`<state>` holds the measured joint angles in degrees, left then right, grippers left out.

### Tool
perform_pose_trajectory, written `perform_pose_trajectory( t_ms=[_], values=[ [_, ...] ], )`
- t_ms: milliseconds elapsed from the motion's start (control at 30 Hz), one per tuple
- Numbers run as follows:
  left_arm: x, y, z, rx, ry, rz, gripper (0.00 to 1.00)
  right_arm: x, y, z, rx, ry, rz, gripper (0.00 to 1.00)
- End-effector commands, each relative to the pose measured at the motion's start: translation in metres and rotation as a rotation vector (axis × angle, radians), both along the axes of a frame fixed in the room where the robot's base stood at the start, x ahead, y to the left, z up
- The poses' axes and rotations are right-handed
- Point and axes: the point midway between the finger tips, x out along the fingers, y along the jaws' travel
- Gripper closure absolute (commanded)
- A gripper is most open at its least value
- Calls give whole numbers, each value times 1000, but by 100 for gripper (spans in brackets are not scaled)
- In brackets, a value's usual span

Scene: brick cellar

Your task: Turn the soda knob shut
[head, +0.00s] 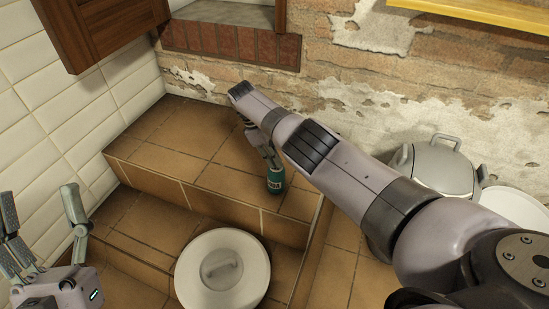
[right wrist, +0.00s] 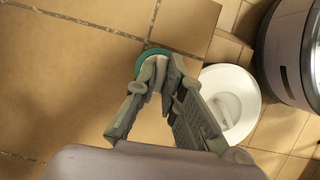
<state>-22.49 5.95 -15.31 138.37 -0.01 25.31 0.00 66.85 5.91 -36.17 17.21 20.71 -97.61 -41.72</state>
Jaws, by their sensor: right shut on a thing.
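The soda container (head: 275,181), small and dark green with a pale label, stands upright on the tiled ledge. My right gripper (head: 270,160) reaches down onto its top from above. In the right wrist view its fingers (right wrist: 160,82) close around the top, where the knob is mostly hidden between the fingertips; the green rim (right wrist: 146,57) of the container shows beyond them. How far the knob is turned cannot be told. My left gripper (head: 42,218) is at the lower left, open and empty, well away from the container.
A round white lidded container (head: 245,262) stands on the lower level in front. A grey pot (head: 442,165) and a white dish (head: 518,205) are at the right. The ledge left of the soda container is clear. A wooden cabinet (head: 105,28) hangs at the upper left.

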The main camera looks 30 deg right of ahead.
Motion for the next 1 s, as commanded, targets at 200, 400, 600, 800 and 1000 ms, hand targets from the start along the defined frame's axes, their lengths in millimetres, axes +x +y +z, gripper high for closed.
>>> perform_pose_trajectory(
  t_ms=[200,400,600,800,1000],
  values=[
    [0,0,0,0,1,0,34,0,0,0,0,0,1,100],
    [0,0,0,1,2,0,34,0,0,0,0,0,1,100],
    [0,0,0,1,2,0,34,0,0,0,0,0,1,100],
    [0,0,0,1,2,0,34,0,0,0,0,0,1,100],
    [0,0,0,1,2,0,34,0,0,0,0,0,1,90]
  ],
)
